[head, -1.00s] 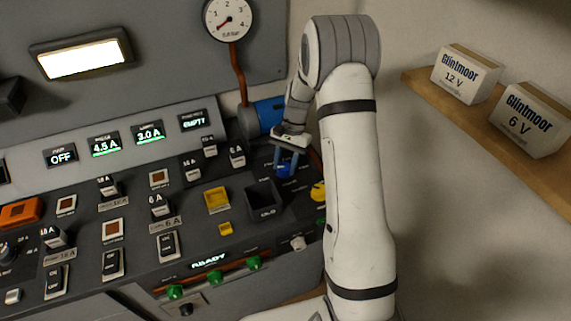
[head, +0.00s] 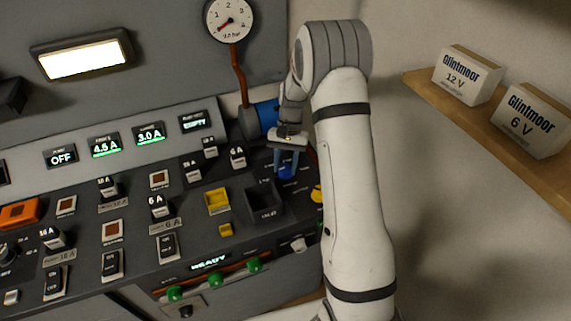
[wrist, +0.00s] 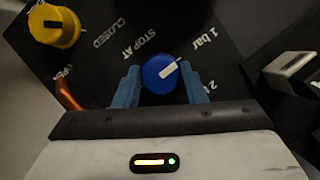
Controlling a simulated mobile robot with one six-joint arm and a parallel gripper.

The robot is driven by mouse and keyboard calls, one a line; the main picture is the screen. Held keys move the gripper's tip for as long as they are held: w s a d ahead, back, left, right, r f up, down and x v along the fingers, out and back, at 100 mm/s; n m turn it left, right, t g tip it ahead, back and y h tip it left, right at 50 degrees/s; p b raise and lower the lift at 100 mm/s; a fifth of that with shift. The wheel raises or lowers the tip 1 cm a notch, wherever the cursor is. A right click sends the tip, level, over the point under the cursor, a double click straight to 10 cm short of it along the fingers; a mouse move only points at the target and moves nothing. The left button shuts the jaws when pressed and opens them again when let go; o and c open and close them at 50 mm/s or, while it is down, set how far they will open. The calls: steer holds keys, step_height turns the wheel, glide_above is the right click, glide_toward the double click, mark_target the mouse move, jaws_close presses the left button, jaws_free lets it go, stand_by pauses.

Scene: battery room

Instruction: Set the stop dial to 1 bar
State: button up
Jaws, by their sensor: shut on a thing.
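The blue stop dial (wrist: 160,73) sits on the dark panel, with a white pointer line toward the upper right in the wrist view, nearer the "1 bar" label (wrist: 203,45) than the "2" label (wrist: 203,86). The dial also shows under my gripper in the head view (head: 286,173), where its pointer is too small to read. My gripper (wrist: 160,88) is shut on the dial, one blue finger on each side; it also shows in the head view (head: 287,160).
A yellow knob (wrist: 54,25) stands beside the dial, near "CLOSED" and "OPEN" labels. A round gauge (head: 229,19) hangs above. A black open box (head: 264,201) is left of the dial. A shelf (head: 480,118) with battery boxes is at right.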

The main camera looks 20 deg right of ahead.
steer(key=o, duration=1)
steer(key=v, duration=0.8)
steer(key=shift+b, duration=0.45)
steer(key=s+a+r+n+t+h, duration=0.1)
steer(key=s+a+r+n+t, duration=0.15)
steer(key=s+r, duration=0.95)
steer(key=s+n+t+h, duration=0.1)
steer(key=s+t, duration=0.3)
steer(key=s, duration=1.2)
steer(key=shift+n, duration=0.75)
